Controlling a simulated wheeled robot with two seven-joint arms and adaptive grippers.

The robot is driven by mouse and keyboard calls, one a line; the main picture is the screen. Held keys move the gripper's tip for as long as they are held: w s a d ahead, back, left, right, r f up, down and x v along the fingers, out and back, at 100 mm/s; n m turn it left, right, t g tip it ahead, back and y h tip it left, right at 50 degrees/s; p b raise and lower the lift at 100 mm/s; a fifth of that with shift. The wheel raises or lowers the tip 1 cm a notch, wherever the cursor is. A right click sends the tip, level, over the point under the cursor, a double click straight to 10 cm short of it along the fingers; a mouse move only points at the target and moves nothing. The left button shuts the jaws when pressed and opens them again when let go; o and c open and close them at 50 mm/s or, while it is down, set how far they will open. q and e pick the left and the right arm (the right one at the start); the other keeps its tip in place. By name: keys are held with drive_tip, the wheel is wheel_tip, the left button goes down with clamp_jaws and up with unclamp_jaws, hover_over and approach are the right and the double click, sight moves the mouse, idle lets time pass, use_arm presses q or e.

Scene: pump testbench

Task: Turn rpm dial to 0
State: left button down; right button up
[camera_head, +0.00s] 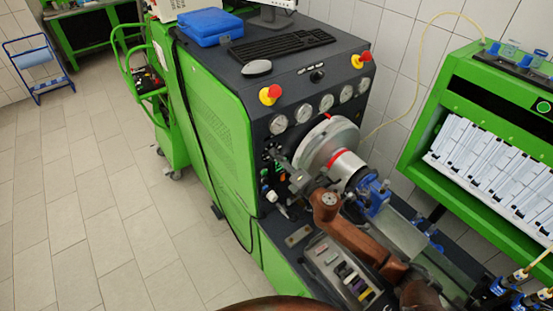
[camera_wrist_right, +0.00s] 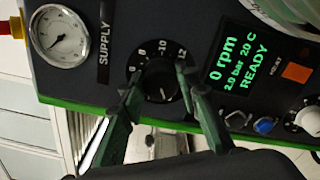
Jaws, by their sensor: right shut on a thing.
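The rpm dial (camera_wrist_right: 160,84) is a round black knob on the dark panel, with white numbers around it, in the right wrist view. A small white mark shows on its lower part. My right gripper (camera_wrist_right: 161,92) has one dark green finger on each side of the knob and is shut on it. A display (camera_wrist_right: 237,62) beside the dial reads 0 rpm, 2.0 bar, 20 C and READY. My left gripper is not in view.
A pressure gauge (camera_wrist_right: 60,34) marked SUPPLY is left of the dial. An orange button (camera_wrist_right: 297,72), a blue knob (camera_wrist_right: 265,125) and a white knob (camera_wrist_right: 309,118) are to the right. The round pump drive (camera_head: 327,142) stands close to my right arm. Red emergency buttons (camera_head: 270,94) sit above.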

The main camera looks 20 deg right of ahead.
drive_tip(key=shift+s+a+f, duration=0.15)
drive_tip(key=shift+a+f, duration=0.05)
drive_tip(key=shift+f, duration=0.05)
drive_tip(key=o, duration=1.2)
drive_tip(key=shift+r, duration=0.15)
drive_tip(key=shift+c, duration=0.2)
drive_tip(key=shift+d, duration=0.1)
drive_tip(key=v, duration=1.2)
